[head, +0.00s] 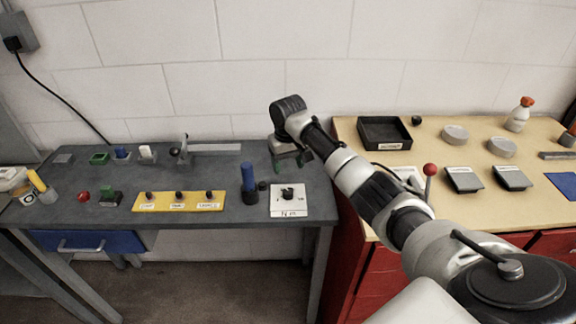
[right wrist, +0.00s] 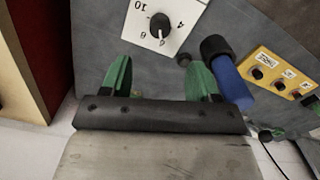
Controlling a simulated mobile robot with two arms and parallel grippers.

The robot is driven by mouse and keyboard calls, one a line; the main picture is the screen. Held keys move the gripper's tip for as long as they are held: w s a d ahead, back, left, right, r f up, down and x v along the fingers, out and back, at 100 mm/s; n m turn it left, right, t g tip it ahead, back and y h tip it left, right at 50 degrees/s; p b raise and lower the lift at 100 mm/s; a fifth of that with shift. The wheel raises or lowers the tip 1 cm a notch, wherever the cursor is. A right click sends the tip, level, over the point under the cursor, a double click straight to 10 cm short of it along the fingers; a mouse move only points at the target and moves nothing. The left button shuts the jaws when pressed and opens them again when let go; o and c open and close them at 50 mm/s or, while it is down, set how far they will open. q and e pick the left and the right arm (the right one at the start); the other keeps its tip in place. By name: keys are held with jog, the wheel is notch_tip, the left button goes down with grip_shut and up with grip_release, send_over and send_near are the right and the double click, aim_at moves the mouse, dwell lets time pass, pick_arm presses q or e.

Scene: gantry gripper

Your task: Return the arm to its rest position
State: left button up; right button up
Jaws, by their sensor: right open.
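My right arm (head: 355,180) reaches in from the lower right, over the gap between the two benches. Its gripper (head: 291,158) hangs over the right end of the grey bench (head: 240,165), behind the white dial plate (head: 303,205). In the right wrist view, the two green fingers (right wrist: 160,80) stand wide apart with nothing between them. The dial plate with its black knob (right wrist: 160,25) lies beyond the fingers there. My left gripper is in neither view.
A blue cylinder (head: 248,182) stands left of the dial plate, beside a yellow panel (head: 180,200) with black knobs. The wooden bench (head: 470,130) holds a black tray (head: 385,132) and a red-knobbed lever (head: 430,172) close to my arm.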

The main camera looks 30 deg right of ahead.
jog(key=s+a+f+n, duration=0.1)
jog(key=s+a+f, duration=0.3)
jog(key=a+f, duration=0.1)
jog(key=s+a+f+n, duration=0.1)
jog(key=s+a+f, duration=0.1)
jog(key=f, duration=0.1)
jog(key=shift+a+f+n, duration=0.1)
jog(key=shift+a+n, duration=0.2)
jog(key=s+a+f+n+t, duration=0.15)
jog(key=s+a, duration=0.35)
jog(key=s, duration=0.5)
jog(key=s+a+f+n+t, duration=0.1)
jog(key=s+a+f, duration=0.3)
jog(key=s, duration=0.5)
jog(key=s+r+t, duration=0.1)
jog(key=s+r, duration=0.6)
jog(key=s, duration=0.5)
notch_tip(320, 180, down, 30)
jog(key=g+b, duration=0.1)
jog(key=b, duration=0.1)
jog(key=s+d+f+g+b, duration=0.1)
jog(key=s+d+f, duration=0.1)
jog(key=s+f, duration=1.4)
jog(key=shift+s+d+b, duration=0.2)
jog(key=shift+d+b, duration=0.05)
jog(key=shift+b, duration=0.1)
